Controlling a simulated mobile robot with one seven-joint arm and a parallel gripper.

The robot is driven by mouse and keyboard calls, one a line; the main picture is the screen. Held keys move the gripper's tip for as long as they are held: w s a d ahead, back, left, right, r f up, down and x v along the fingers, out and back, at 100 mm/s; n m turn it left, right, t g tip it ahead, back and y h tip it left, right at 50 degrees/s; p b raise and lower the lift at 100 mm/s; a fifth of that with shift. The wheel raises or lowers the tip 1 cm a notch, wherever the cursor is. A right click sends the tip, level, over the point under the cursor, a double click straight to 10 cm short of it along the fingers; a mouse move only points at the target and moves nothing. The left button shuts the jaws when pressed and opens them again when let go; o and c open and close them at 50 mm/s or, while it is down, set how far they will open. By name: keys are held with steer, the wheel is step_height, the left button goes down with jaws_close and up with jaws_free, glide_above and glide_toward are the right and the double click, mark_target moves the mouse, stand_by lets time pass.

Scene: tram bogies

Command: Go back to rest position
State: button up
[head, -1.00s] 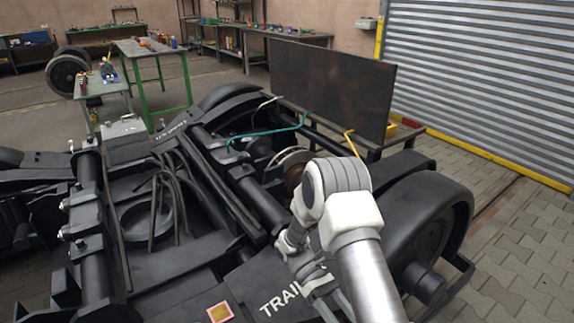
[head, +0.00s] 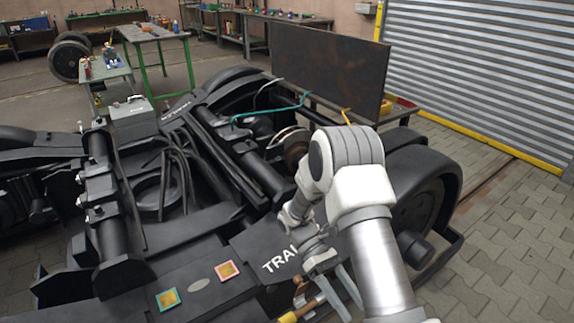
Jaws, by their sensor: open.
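My white arm reaches in from the lower right of the head view, over the black tram bogie (head: 205,245). My gripper (head: 335,290) hangs below the wrist, with its two grey fingers apart and nothing seen between them. It is just to the right of the white "TRAI" lettering, the rest of which is hidden behind my arm. A yellow-handled tool (head: 296,314) lies close to the left of the fingers at the bottom edge; whether they touch it I cannot tell.
A pink-edged square (head: 228,271) and a teal-edged square (head: 168,299) lie on the bogie frame. A dark upright panel (head: 328,72) stands behind. Green-legged tables (head: 155,35) are at the back left. Paved floor is free at right (head: 510,240).

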steer(key=s+r+m+t+y+p, duration=0.2)
steer(key=r+t+p, duration=0.3)
steer(key=r, duration=0.9)
steer(key=s+r+m+t+y+p, duration=0.3)
steer(key=r+m+t+p, duration=0.2)
steer(key=r, duration=0.9)
steer(key=s+r+m+t+y+p, duration=0.2)
steer(key=r+t+p, duration=0.5)
steer(key=r, duration=0.7)
steer(key=shift+s+d+m+t+y, duration=0.3)
steer(key=shift+s+d+m+y, duration=0.1)
steer(key=shift+m, duration=0.4)
steer(key=shift+a, duration=0.15)
